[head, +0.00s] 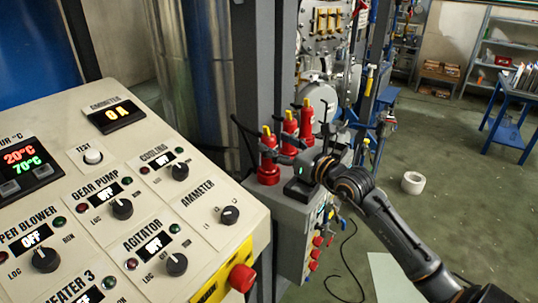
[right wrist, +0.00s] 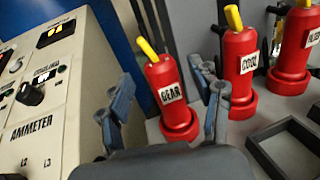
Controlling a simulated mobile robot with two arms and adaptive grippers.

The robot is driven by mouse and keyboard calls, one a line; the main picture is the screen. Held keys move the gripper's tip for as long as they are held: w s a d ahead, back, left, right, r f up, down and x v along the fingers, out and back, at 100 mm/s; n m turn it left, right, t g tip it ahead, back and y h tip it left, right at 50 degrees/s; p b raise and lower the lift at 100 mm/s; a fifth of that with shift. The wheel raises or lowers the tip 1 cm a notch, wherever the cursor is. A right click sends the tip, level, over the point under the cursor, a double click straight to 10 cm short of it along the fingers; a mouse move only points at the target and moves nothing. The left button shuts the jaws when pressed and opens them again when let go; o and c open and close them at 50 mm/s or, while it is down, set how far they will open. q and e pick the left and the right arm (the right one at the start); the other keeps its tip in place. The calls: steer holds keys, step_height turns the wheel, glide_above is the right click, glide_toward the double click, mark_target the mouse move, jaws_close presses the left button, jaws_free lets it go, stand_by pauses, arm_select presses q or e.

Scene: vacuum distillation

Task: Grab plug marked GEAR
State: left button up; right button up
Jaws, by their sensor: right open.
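The red plug marked GEAR (right wrist: 172,97) stands upright with a yellow tip on a grey box. In the head view it is the nearest of the red plugs (head: 268,165). My right gripper (head: 284,152) is open beside it. In the right wrist view the two fingers (right wrist: 170,104) are spread, with the GEAR plug showing between them. I cannot tell whether either finger touches it. My left gripper is not in view.
Red plugs marked COOL (right wrist: 241,68) and another with a partly cut label (right wrist: 296,45) stand close to the right. A dark square tray-like holder (right wrist: 290,148) is in front. The control panel (head: 190,240) is at left, a grey post (head: 260,70) behind.

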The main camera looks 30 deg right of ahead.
steer(key=w, duration=0.2)
steer(key=w+p, duration=0.1)
steer(key=shift+w+a, duration=0.25)
steer(key=shift+w, duration=0.1)
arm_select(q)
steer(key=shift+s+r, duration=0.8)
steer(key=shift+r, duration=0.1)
arm_select(e)
jaws_close()
